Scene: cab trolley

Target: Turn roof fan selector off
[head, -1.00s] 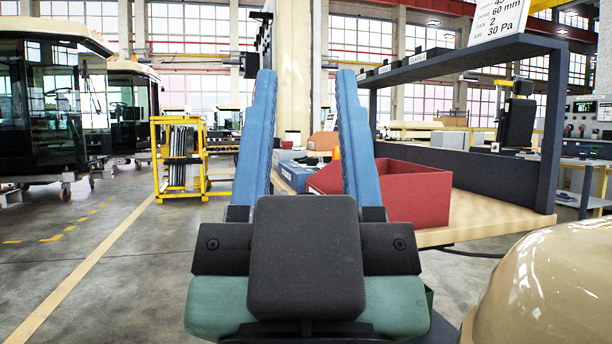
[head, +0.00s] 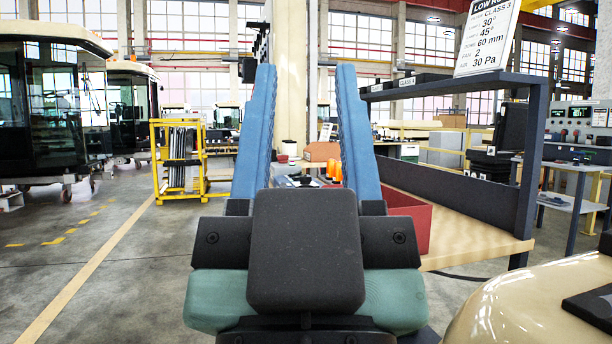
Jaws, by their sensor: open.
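My gripper (head: 306,68) fills the middle of the head view, with its two long blue fingers pointing up and away and standing well apart. It is open, and nothing is held between the fingers. I cannot make out the roof fan selector with certainty. A grey control panel (head: 577,113) with small knobs or buttons stands in the background at the far right, too small to read. My gripper is far from it and touches nothing.
A bench (head: 468,234) with a dark shelf (head: 450,85), a printed sign (head: 487,35) and a red bin (head: 417,222) stands right of centre. A glossy cream rounded surface (head: 510,305) fills the lower right. A yellow rack (head: 203,160) and cabs (head: 50,110) stand left.

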